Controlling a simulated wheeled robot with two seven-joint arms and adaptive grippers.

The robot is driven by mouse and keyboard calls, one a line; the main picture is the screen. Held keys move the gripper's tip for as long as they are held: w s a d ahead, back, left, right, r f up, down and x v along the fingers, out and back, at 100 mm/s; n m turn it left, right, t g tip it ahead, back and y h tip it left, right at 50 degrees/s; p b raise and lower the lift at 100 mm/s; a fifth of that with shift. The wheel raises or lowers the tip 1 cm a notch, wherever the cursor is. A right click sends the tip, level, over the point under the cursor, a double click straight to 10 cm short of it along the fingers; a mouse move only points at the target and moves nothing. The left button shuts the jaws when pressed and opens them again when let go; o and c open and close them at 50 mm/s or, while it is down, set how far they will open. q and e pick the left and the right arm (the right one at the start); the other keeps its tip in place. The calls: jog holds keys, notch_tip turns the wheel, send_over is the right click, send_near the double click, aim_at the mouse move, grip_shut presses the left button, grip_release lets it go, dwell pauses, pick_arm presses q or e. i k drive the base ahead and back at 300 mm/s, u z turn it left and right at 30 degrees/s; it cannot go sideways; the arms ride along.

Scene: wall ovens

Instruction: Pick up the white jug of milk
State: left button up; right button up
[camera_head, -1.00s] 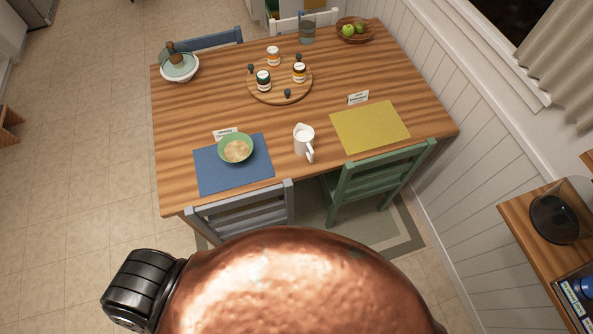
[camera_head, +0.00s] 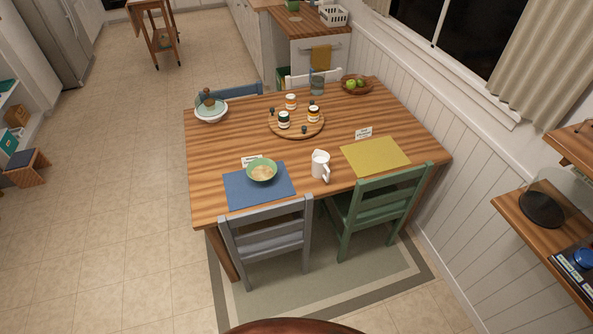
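The white jug (camera_head: 320,165) stands upright near the front edge of the wooden table (camera_head: 222,143), between a blue placemat and a yellow placemat. Its handle faces the right front. Whether milk is inside cannot be made out clearly. Neither of my grippers shows in the head view, and nothing is seen touching the jug.
A green bowl (camera_head: 262,170) sits on the blue placemat (camera_head: 240,194), left of the jug. The yellow placemat (camera_head: 375,155) lies to its right. A grey chair (camera_head: 268,240) and a green chair (camera_head: 378,203) stand at the table's front. Open floor (camera_head: 110,220) lies left.

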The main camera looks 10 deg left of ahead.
aim_at(320, 169)
jog(key=u, duration=0.7)
jog(key=i, duration=0.5)
